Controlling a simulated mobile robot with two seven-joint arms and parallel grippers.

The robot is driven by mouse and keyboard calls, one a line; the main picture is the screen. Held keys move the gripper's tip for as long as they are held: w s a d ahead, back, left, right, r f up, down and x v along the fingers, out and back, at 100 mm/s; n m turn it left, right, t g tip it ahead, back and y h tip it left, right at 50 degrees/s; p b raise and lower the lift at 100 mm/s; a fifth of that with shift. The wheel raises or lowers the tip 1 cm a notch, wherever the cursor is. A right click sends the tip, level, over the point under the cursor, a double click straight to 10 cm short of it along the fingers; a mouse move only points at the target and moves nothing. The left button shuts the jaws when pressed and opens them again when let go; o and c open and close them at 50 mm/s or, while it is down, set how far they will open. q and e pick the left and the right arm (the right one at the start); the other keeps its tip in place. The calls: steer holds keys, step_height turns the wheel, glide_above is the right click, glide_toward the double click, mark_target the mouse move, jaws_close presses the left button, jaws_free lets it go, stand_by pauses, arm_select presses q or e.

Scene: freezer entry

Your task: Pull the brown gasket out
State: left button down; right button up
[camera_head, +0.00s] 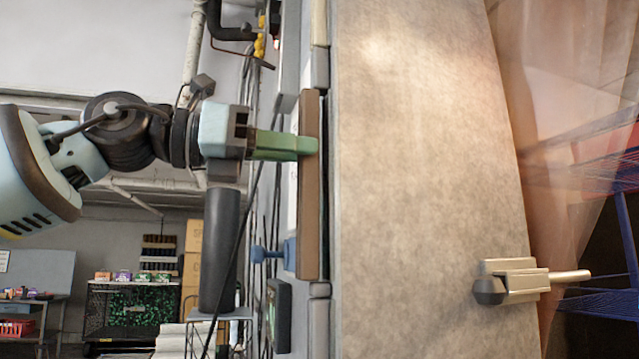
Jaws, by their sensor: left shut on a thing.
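The brown gasket (310,215) is a long, narrow upright strip beside the left edge of the large pale freezer door (425,160). A dark gap shows along its right side. My left gripper (308,147) comes in from the left with green fingers, and its tips are shut on the upper part of the gasket. The fingertips cover a small part of the strip. My right gripper does not show.
A metal latch handle (515,281) sticks out at the door's lower right. A blue fitting (272,252) stands just left of the gasket's lower part. Pipes and cables run behind my left arm. A cart (130,312) and cardboard boxes (192,262) stand at the back left.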

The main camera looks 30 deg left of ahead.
arm_select(q)
steer(key=shift+s+a, duration=0.35)
steer(key=shift+s, duration=0.1)
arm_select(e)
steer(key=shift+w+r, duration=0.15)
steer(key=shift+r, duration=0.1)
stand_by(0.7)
